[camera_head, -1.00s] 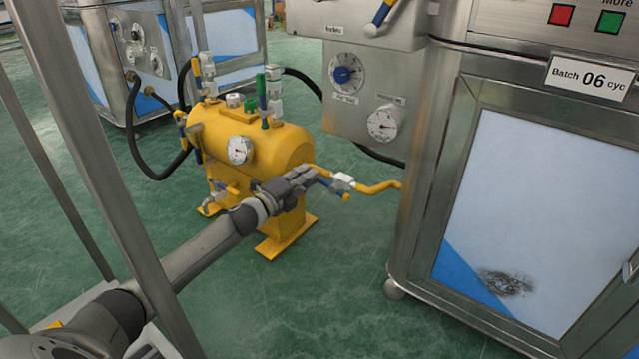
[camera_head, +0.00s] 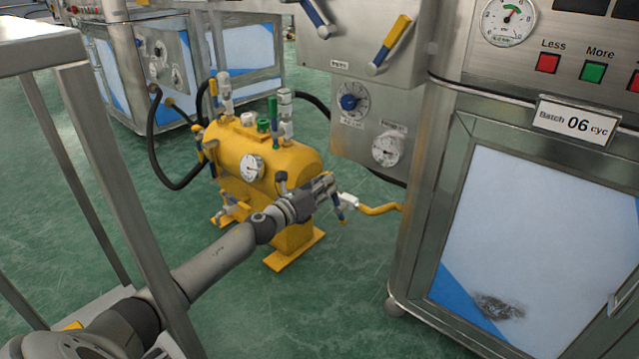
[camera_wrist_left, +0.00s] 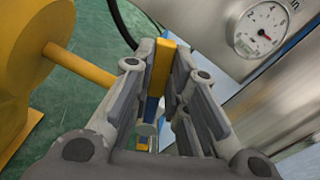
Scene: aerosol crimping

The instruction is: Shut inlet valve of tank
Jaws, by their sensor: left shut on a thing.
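The yellow tank (camera_head: 225,150) stands on the green floor left of the steel machine. A yellow pipe (camera_head: 380,209) with a silver valve body (camera_head: 347,201) is at its right side. My left gripper (camera_head: 326,188) is at this valve, shut on its lever (camera_head: 339,210), whose blue part hangs below the fingers. In the left wrist view, a yellow and blue bar (camera_wrist_left: 162,65) lies between the two fingers (camera_wrist_left: 158,90). The tank (camera_wrist_left: 20,60) shows at the left there. The fingers partly hide the valve. My right gripper is not in view.
The steel machine (camera_head: 425,190) with its gauge (camera_head: 387,149) stands close right of the valve. A metal frame (camera_head: 120,180) stands at the left, near my arm. A black hose (camera_head: 155,150) loops behind the tank. Open floor (camera_head: 330,300) lies in front.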

